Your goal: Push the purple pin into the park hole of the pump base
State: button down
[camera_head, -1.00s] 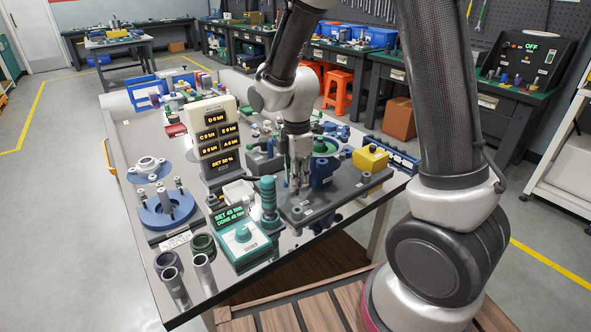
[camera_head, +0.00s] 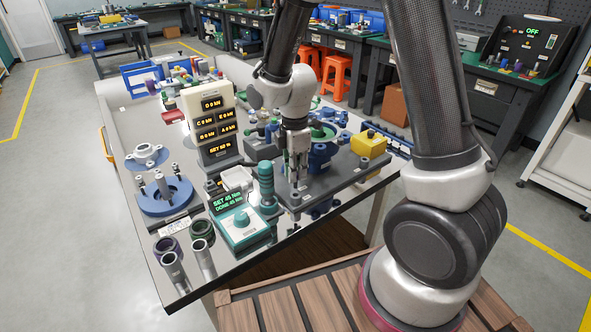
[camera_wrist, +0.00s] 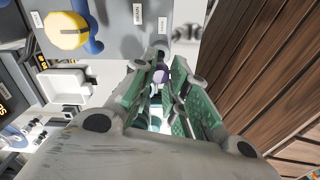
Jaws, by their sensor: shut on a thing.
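My gripper (camera_wrist: 164,88) is closed on the purple pin (camera_wrist: 161,74), which shows between the green-padded fingers in the wrist view. The pin's lower end is hidden, so I cannot tell whether it is in a hole. In the head view my gripper (camera_head: 297,182) points down over the near left part of the dark grey pump base plate (camera_head: 340,185). The pin cannot be made out there. The blue pump body (camera_head: 320,158) stands on the plate just behind and right of the gripper. The grey plate also fills the top of the wrist view (camera_wrist: 112,35), with small white labels.
A teal torque unit (camera_head: 238,224) and a teal ribbed post (camera_head: 266,185) stand close left of the gripper. A display tower (camera_head: 212,125) and a white tray (camera_head: 237,179) are farther left. A yellow block (camera_head: 369,144) sits at the plate's right.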

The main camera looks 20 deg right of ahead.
aim_at(296, 185)
jog(key=shift+f, duration=0.15)
jog(key=shift+f, duration=0.95)
jog(key=shift+f, duration=0.2)
jog(key=shift+f, duration=0.5)
jog(key=shift+f, duration=0.95)
dwell(0.7)
jog(key=c, duration=1.3)
grip_release()
jog(key=shift+r, duration=0.1)
